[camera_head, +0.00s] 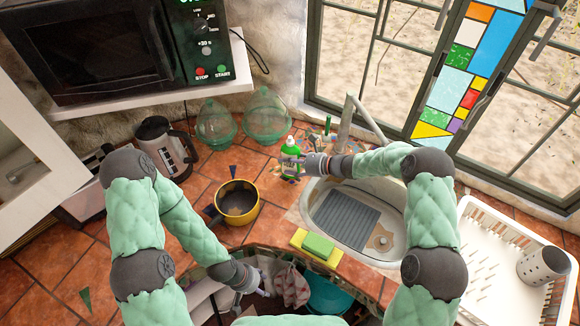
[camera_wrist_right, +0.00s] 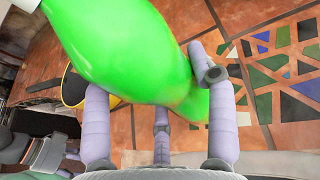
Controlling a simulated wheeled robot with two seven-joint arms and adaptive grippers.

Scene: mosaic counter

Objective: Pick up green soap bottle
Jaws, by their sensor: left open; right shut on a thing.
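The green soap bottle (camera_head: 291,148) has a white pump top and stands or hangs over the tiled counter behind the sink. It fills the upper middle of the right wrist view (camera_wrist_right: 130,50), tilted in that picture. My right gripper (camera_head: 300,164) reaches it from the right and is shut on it, with fingers on both sides of the body (camera_wrist_right: 158,90). I cannot tell whether the bottle's base touches the counter. My left gripper (camera_head: 255,283) is open and empty, low by the counter's front edge near a cloth.
A yellow pot (camera_head: 237,198) stands left of the sink (camera_head: 330,210). A green sponge (camera_head: 318,244) lies at the sink's front edge. Two glass domes (camera_head: 267,115) and a kettle (camera_head: 165,147) are at the back. A white dish rack (camera_head: 490,285) is at the right. The faucet (camera_head: 347,110) rises behind the right arm.

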